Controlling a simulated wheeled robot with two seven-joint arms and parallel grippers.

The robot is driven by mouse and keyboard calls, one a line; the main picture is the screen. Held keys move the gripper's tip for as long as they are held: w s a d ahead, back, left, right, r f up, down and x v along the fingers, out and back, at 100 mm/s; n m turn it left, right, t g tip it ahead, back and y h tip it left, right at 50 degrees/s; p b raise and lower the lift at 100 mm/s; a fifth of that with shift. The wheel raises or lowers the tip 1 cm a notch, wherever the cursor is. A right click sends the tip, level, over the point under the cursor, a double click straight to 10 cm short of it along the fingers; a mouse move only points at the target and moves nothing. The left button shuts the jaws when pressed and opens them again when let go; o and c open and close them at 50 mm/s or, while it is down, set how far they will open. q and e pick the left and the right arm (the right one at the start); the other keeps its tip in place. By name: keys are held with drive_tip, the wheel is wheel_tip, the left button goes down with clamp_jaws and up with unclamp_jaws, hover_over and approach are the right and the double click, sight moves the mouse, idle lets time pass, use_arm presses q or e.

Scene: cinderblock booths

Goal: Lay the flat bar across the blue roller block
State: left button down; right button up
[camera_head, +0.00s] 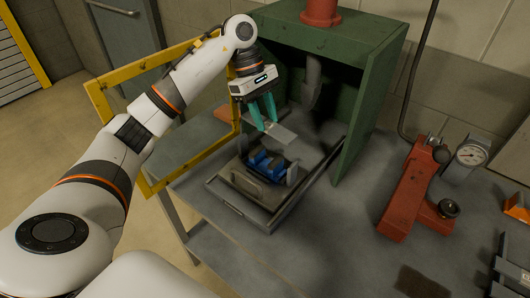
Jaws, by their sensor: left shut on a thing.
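My left gripper (264,112) reaches in from the left with its teal fingers pointing down. It is shut on the flat bar (284,133), a thin grey plate that sticks out to the right of the fingertips. The blue roller block (262,163) sits below on a grey metal fixture (240,185). The bar appears above and a little behind the block, apart from it. The fingers hide the bar's left end. My right gripper is not in view.
A green open-fronted booth (375,95) stands behind, with a grey pipe (312,80) inside. A yellow frame (150,187) stands at the left. A red press-like tool (408,190) and a round gauge (471,155) are at the right. Grey bench top (335,225) is clear in front.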

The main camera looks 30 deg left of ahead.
use_arm(q)
drive_tip(key=shift+w+a+r+n, duration=0.1)
drive_tip(key=shift+a+n, duration=0.15)
drive_tip(key=shift+n, duration=0.15)
wheel_tip(320, 180, down, 10)
drive_tip(key=p, duration=0.3)
drive_tip(key=shift+w+a+r, duration=0.1)
drive_tip(key=shift+r, duration=0.15)
drive_tip(key=shift+a+f, duration=0.1)
